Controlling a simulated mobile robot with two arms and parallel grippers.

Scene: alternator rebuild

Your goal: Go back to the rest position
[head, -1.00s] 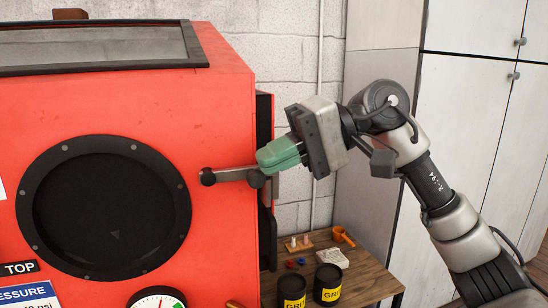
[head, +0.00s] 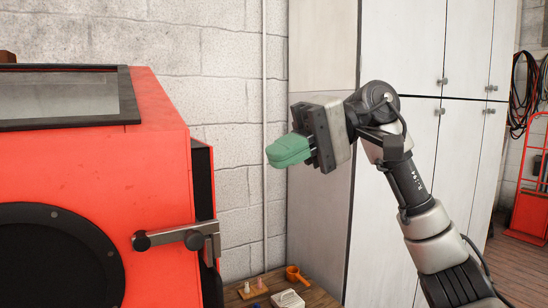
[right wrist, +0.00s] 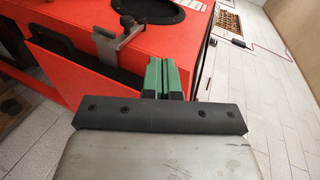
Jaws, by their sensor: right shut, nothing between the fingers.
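My right gripper (head: 275,155) is raised in front of the block wall, to the right of the red cabinet. Its green fingers are shut with nothing between them. In the right wrist view the two green fingers (right wrist: 163,68) lie side by side, with the red cabinet beyond them. The gripper is apart from the cabinet's door latch (head: 178,237). My left gripper is not in view.
The red blasting cabinet (head: 165,160) fills the left side. A wooden bench (head: 318,299) below holds an orange scoop (head: 297,274) and a white block (head: 287,299). Tall white lockers (head: 405,35) stand behind my right arm. A red hand truck (head: 532,190) stands at far right.

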